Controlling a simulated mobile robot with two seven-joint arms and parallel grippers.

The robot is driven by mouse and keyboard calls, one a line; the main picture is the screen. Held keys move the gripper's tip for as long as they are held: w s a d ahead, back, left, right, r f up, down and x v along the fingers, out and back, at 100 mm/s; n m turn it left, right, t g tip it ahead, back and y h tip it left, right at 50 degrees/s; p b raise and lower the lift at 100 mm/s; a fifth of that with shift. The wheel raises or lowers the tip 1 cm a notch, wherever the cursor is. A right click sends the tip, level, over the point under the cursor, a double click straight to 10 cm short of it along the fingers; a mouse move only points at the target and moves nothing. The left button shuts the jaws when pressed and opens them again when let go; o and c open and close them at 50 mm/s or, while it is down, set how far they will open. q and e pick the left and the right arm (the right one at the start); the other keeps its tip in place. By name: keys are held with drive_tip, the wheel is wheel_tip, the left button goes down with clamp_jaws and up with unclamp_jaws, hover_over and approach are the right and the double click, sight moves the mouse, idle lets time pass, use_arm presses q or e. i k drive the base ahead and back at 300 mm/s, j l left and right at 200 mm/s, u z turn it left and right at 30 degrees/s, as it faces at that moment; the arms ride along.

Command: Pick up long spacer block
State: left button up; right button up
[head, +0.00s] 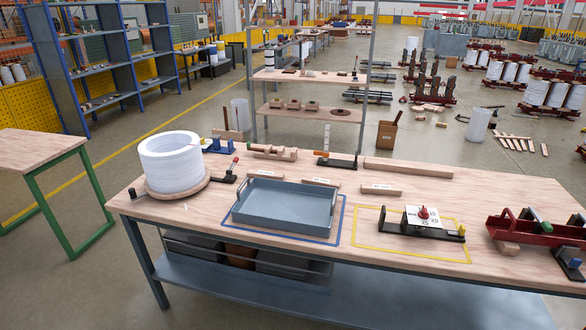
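A long, plain pale wooden block (408,167), which looks like the long spacer block, lies flat near the back edge of the wooden workbench (190,222), right of centre. Its left end is close to a black-based upright gauge (336,161). Shorter wooden strips with small white labels lie in front of it, one of them at the right (381,190). Neither of my grippers is in the head view, so I cannot see their state.
A blue-grey tray (286,226) sits inside a blue outline. A black fixture (421,231) with a white card stands inside a yellow outline. A white ring stack (173,162) is at the left and a red fixture (532,229) at the right. Notched wood (273,152) lies at the back.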

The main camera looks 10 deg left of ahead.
sight(251, 173)
drive_tip(key=i+j, duration=0.1)
drive_tip(key=j, duration=0.25)
drive_tip(key=i+j, duration=0.1)
drive_tip(key=j, duration=0.25)
drive_tip(key=i+j, duration=0.1)
drive_tip(key=j, duration=0.25)
drive_tip(key=i+j, duration=0.1)
drive_tip(key=j, duration=0.25)
